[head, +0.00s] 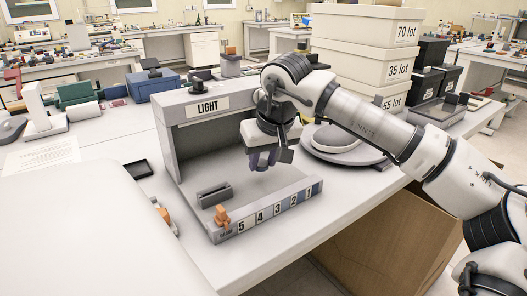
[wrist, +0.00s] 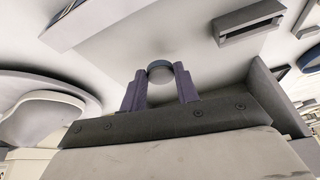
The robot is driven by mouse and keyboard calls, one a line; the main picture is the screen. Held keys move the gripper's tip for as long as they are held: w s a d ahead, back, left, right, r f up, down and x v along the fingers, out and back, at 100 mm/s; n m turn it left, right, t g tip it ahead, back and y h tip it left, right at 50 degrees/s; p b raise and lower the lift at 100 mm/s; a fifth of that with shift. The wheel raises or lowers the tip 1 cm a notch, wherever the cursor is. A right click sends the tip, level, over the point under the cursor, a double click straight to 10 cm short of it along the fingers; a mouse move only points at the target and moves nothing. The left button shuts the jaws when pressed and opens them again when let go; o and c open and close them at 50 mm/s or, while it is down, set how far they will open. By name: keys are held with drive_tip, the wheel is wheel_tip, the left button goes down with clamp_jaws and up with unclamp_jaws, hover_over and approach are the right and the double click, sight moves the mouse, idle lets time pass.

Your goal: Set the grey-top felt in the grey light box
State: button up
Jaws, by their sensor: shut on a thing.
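The grey light box (head: 165,118) stands on the white table, with a LIGHT label on its top bar and a numbered grey-scale strip along its front. My gripper (head: 262,163) is at the box's open right side, above its pale floor. In the wrist view my gripper (wrist: 160,84) is shut on a small round piece, the felt (wrist: 160,73), with a grey-blue upper rim showing between the purple fingers. The felt is mostly hidden in the head view. Its height above the floor is hard to tell.
A grey slotted block (head: 214,195) lies on the box floor, also in the wrist view (wrist: 250,24). An orange-brown piece (head: 222,216) sits at the front left corner. A round grey stand (head: 340,147) is right of the box. White lot boxes (head: 366,58) stack behind.

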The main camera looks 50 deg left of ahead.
sight(264, 170)
drive_tip(key=shift+f+b, duration=0.3)
drive_tip(key=shift+f, duration=0.5)
drive_tip(key=shift+p, duration=0.55)
idle(1.0)
drive_tip(key=shift+f+b, duration=0.75)
drive_tip(key=shift+f, duration=0.35)
drive_tip(key=o, duration=1)
drive_tip(key=shift+r, duration=0.15)
drive_tip(key=v, duration=1.3)
drive_tip(key=shift+r, duration=0.35)
